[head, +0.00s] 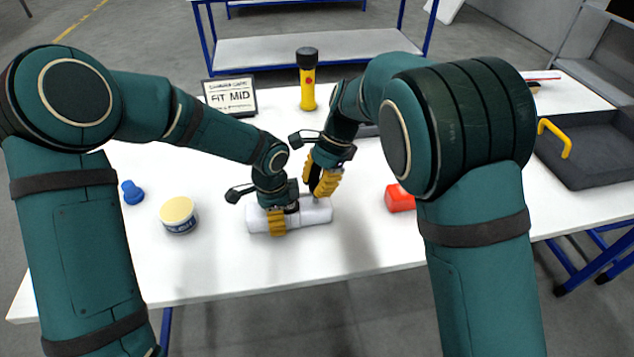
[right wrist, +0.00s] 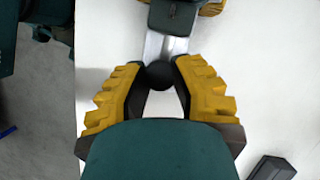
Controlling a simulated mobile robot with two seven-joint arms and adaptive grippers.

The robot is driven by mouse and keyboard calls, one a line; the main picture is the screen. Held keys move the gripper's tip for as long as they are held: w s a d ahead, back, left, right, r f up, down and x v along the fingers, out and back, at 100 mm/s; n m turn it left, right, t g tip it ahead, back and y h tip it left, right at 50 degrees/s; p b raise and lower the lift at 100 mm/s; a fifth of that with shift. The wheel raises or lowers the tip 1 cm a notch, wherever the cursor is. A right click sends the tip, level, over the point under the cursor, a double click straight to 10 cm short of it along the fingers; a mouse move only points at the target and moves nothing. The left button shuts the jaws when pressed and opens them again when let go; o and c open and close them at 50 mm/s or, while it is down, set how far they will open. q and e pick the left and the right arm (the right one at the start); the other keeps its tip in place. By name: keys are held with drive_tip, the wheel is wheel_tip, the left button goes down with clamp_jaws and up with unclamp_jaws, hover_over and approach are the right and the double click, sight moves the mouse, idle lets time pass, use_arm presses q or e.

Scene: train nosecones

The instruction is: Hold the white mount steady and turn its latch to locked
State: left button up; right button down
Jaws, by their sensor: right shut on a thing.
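The white mount (head: 316,214) lies on the white table in the head view, and part of it shows in the right wrist view (right wrist: 156,46). My left gripper (head: 278,222) comes down over the mount's left part, one yellow finger against its near side; its far finger is hidden. My right gripper (head: 318,186) is at the mount's right end. In the right wrist view its yellow fingers (right wrist: 160,78) close on a dark round knob (right wrist: 159,75) at the end of the mount, apparently the latch. The latch's angle is hard to tell.
A blue knobbed piece (head: 132,193) and a tub with a yellow lid (head: 179,214) stand left. A "FIT MID" sign (head: 231,97) and a yellow flashlight (head: 308,82) stand behind. The front table strip is clear.

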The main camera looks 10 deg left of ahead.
drive_tip(key=shift+n, duration=0.4)
drive_tip(key=c, duration=0.7)
unclamp_jaws()
drive_tip(key=v, duration=1.2)
drive_tip(key=shift+a, duration=0.2)
use_arm(q)
drive_tip(key=o, duration=1.1)
